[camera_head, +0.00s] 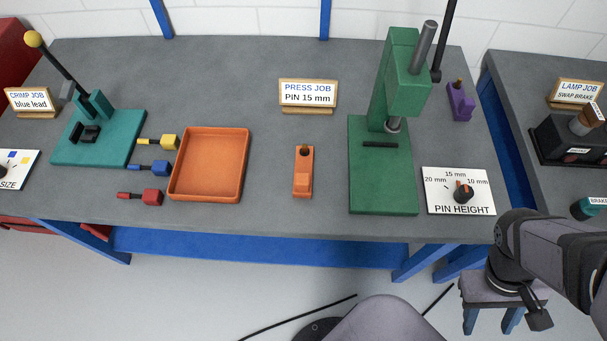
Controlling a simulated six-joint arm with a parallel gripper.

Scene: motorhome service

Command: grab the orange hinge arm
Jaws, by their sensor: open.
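The orange hinge arm (303,180) lies on the grey bench near its front edge, right of the orange tray. It is a small upright-running block in the picture, with a dark and brassy pin at its far end. My gripper (538,317) is at the lower right, off the front of the bench, seen above a stool. It is open, well to the right of the hinge arm and apart from it. No object shows in it. Its fingers are small and dark here.
The green press (384,190) stands right of the hinge arm, with a pin height dial plate (442,205) beside it. An orange tray (243,165) is on the left. Bare bench surrounds the hinge arm.

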